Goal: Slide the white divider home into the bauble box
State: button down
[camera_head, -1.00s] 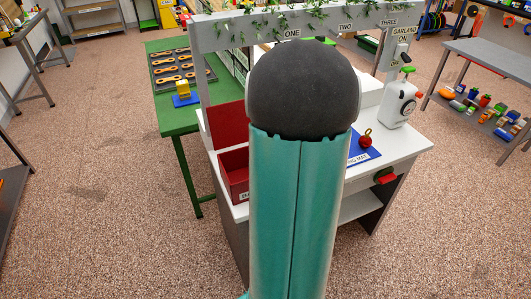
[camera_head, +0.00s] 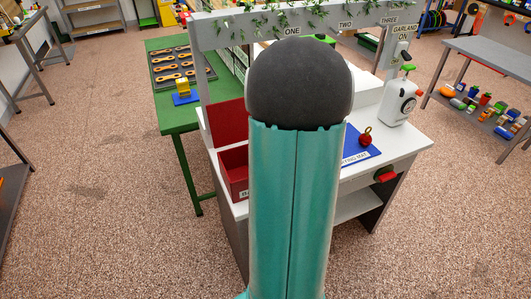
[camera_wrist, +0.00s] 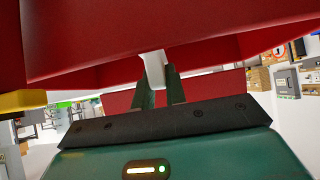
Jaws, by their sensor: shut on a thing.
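In the wrist view my gripper (camera_wrist: 159,86) is shut on the white divider (camera_wrist: 152,65), which shows as a short pale strip between and beyond the fingertips. Red walls of the bauble box (camera_wrist: 110,45) fill the upper part of that view, right beyond the divider. Whether the divider is in the box's slots cannot be told. In the head view the red bauble box (camera_head: 233,172) stands at the left of the white bench, its right part hidden by my arm. My gripper and the divider are hidden there.
A red bauble (camera_head: 365,137) sits on a blue mat (camera_head: 358,150) right of my arm. A white canister (camera_head: 398,103) stands at the bench's right. A grey beam (camera_head: 225,37) with garland spans the back. A green table (camera_head: 180,128) adjoins at left.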

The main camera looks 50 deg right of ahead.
jog(key=shift+f, duration=1.35)
jog(key=c, duration=1.4)
grip_release()
jog(key=shift+o, duration=0.2)
jog(key=shift+r, duration=0.1)
